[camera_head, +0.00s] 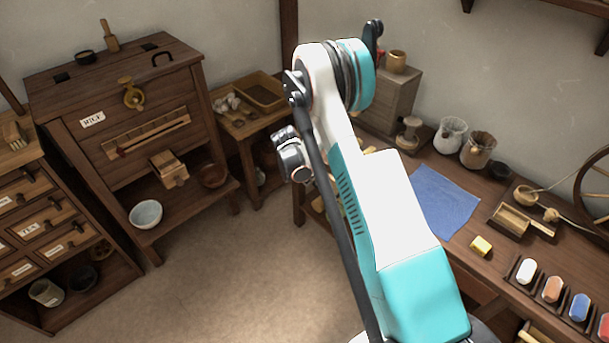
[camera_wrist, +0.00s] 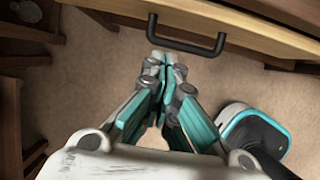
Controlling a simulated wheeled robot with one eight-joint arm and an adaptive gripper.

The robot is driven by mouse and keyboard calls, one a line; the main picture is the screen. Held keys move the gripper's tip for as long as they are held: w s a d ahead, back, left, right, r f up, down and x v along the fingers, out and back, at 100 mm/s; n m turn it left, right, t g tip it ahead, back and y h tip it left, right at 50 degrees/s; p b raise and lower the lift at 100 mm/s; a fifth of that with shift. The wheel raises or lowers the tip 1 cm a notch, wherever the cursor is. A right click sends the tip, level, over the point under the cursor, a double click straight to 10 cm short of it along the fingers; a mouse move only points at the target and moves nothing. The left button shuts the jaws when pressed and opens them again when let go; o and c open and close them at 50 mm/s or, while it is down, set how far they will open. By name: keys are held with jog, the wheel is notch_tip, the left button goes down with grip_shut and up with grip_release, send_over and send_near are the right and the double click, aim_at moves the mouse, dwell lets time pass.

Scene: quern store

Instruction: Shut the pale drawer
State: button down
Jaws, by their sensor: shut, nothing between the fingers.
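The pale drawer's tan wooden front (camera_wrist: 252,36) crosses the top of the wrist view, with a black bar handle (camera_wrist: 187,44) on it. My gripper (camera_wrist: 163,57) is shut and empty. Its fingertips point toward the drawer front and appear close to the handle's left part; whether they touch it I cannot tell. In the head view my arm covers most of the area by the bench where pale wood shows, and the fingertips are hidden. How far the drawer stands out is not clear.
A workbench (camera_head: 470,195) on the right carries a blue cloth (camera_head: 443,200), pots and a wooden scoop. A wooden chest (camera_head: 125,85) with a pale bowl (camera_head: 146,214) on its shelf and a cabinet of small drawers (camera_head: 40,225) stand left. The floor (camera_head: 230,265) between is clear.

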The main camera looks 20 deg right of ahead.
aim_at(323, 174)
jog(key=shift+w+d+f+b, duration=0.3)
jog(key=shift+d+f+b, duration=0.1)
jog(key=shift+d, duration=0.35)
jog(key=shift+w+d+f+b, duration=0.25)
jog(key=shift+d+f+b, duration=0.1)
jog(key=shift+d, duration=0.45)
jog(key=shift+w+d+f+b, duration=0.3)
jog(key=shift+d+f, duration=0.1)
jog(key=shift+d, duration=0.35)
jog(key=shift+w+d, duration=0.25)
jog(key=shift+d, duration=0.4)
jog(key=shift+w+d, duration=0.2)
jog(key=shift+d, duration=0.45)
